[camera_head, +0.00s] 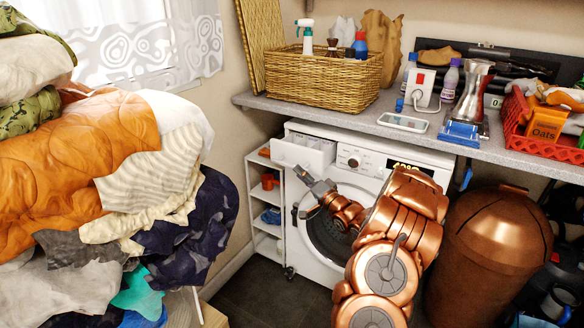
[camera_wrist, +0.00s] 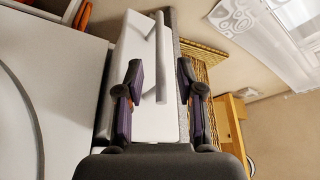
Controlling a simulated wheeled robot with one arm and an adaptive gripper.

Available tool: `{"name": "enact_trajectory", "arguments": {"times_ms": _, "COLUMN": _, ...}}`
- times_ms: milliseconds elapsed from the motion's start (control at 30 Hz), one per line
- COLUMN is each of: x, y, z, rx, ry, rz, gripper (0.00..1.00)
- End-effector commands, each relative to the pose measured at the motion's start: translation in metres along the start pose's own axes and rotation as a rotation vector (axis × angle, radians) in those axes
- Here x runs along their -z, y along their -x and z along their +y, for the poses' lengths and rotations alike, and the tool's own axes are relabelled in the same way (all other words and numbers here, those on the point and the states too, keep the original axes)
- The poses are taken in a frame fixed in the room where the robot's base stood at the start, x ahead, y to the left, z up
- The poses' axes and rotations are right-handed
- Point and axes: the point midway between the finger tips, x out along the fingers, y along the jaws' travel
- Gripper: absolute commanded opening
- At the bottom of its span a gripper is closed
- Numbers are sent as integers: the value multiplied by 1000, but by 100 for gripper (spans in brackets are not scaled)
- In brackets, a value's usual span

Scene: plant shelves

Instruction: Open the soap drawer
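The soap drawer (camera_head: 297,156) is the white block at the upper left of the white washing machine (camera_head: 352,161). Its front appears to stand out from the machine, but how far is hard to tell. In the wrist view the drawer (camera_wrist: 137,112) has a pale bar handle (camera_wrist: 160,58). My gripper (camera_head: 304,191) is in front of the machine, just below the drawer in the head view. In the wrist view my gripper (camera_wrist: 161,88) is open, with one finger on each side of the handle's near end. I see no clear contact with the handle.
A narrow white shelf rack (camera_head: 263,195) stands left of the machine. The grey counter (camera_head: 350,117) above holds a wicker basket (camera_head: 327,75) and a red crate (camera_head: 515,122). A copper bin (camera_head: 492,250) is on the right. Piled bedding (camera_head: 85,155) fills the left.

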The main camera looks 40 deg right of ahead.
Motion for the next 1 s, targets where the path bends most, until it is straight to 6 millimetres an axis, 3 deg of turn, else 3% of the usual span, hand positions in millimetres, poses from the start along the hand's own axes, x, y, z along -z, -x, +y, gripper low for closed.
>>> {"name": "enact_trajectory", "arguments": {"times_ms": 200, "x": -1, "y": -28, "z": 0, "rx": 0, "ry": 3, "rz": -2, "gripper": 37}}
{"name": "enact_trajectory", "arguments": {"times_ms": 400, "x": -2, "y": -44, "z": 0, "rx": 0, "ry": 0, "rz": -4, "gripper": 37}}
{"name": "enact_trajectory", "arguments": {"times_ms": 800, "x": -2, "y": -48, "z": -1, "rx": 1, "ry": -1, "rz": -3, "gripper": 37}}
{"name": "enact_trajectory", "arguments": {"times_ms": 1000, "x": -2, "y": -48, "z": -1, "rx": 1, "ry": 0, "rz": -3, "gripper": 16}}
